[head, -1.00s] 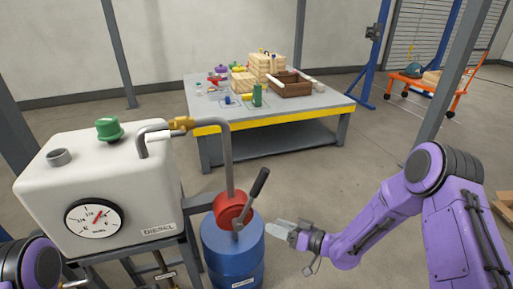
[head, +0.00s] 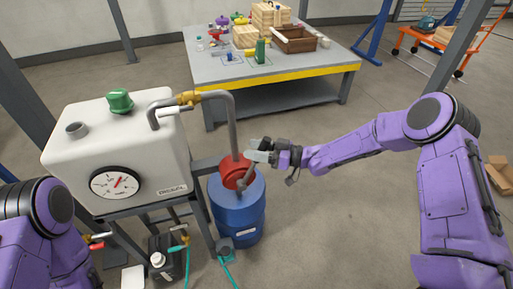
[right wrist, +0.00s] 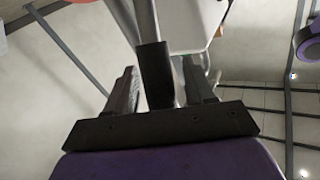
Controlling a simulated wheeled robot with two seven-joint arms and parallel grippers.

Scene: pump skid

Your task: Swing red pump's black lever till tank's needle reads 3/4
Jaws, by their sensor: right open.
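The red pump (head: 235,172) sits on top of the blue drum (head: 240,212). Its lever (head: 247,181) rises from the pump, with its upper part largely hidden by my right gripper (head: 260,153). In the right wrist view, the lever's black grip (right wrist: 156,75) stands between the open fingers of my right gripper (right wrist: 160,88); I cannot tell whether they touch it. The white diesel tank (head: 125,143) stands left of the pump. Its round gauge (head: 116,182) has a red needle pointing up and right; its exact reading is too small to tell. My left gripper is out of view.
A bent grey pipe (head: 233,125) runs from the pump to the tank top. A black can (head: 163,260) stands below the tank. A workbench (head: 285,95) with boxes and small items stands behind. Open floor lies right of the drum.

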